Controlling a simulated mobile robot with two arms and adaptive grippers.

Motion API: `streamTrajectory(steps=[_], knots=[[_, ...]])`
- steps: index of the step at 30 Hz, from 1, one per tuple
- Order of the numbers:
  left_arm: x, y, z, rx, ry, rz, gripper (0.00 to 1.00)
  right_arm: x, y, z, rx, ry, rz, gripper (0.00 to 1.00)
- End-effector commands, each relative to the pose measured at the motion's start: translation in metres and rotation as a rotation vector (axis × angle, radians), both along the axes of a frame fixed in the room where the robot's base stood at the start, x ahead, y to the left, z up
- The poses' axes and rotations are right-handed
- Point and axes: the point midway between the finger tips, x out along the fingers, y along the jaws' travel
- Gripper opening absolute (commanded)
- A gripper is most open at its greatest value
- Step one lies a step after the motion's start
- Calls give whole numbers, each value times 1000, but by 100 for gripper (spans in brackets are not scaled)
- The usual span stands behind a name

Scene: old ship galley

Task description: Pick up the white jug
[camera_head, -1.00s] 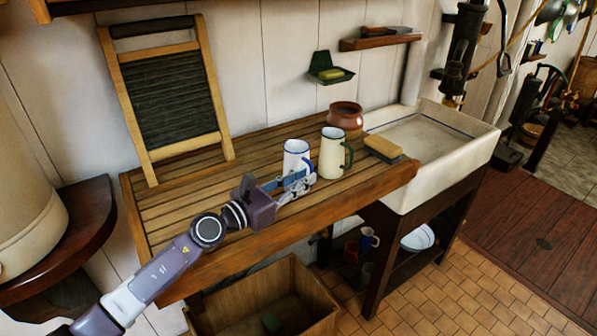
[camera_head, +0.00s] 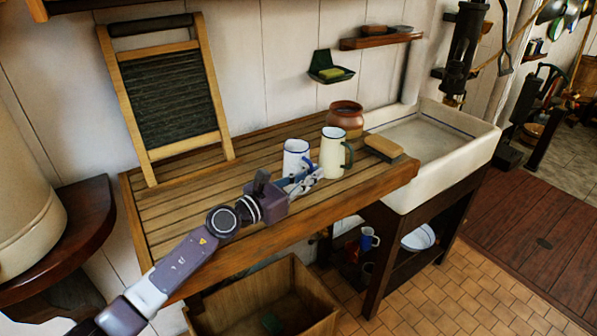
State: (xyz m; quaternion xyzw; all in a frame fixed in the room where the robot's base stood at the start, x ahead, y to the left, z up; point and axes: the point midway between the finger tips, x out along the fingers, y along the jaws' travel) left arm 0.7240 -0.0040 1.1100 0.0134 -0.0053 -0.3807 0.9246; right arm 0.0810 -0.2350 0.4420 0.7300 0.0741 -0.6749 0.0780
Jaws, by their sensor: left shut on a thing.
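The white jug (camera_head: 296,157) with a blue rim stands upright near the front of the slatted wooden drainboard (camera_head: 185,205). A cream jug (camera_head: 331,154) with a green handle stands close to its right. My left gripper (camera_head: 308,180) comes in from the left, low in front of the white jug, and is shut on it. The fingers hide the jug's lower part, so the exact grip is hard to see. The jug looks to be still on the board. My right gripper is not in view.
A brown pot (camera_head: 345,115) and a scrubbing brush (camera_head: 383,147) are behind and right of the jugs, beside the white sink (camera_head: 450,150). A washboard (camera_head: 170,100) leans on the wall at left. A wooden crate (camera_head: 305,322) sits below. The drainboard's left half is clear.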

Motion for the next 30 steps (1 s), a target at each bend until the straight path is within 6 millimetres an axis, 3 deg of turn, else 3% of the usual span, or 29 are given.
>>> streamTrajectory(steps=[17, 30], knots=[[0, 0, 13, -1, -5, 0, 0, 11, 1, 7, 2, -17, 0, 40], [1, 0, 62, 0, -9, 1, 0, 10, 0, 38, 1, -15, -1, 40]])
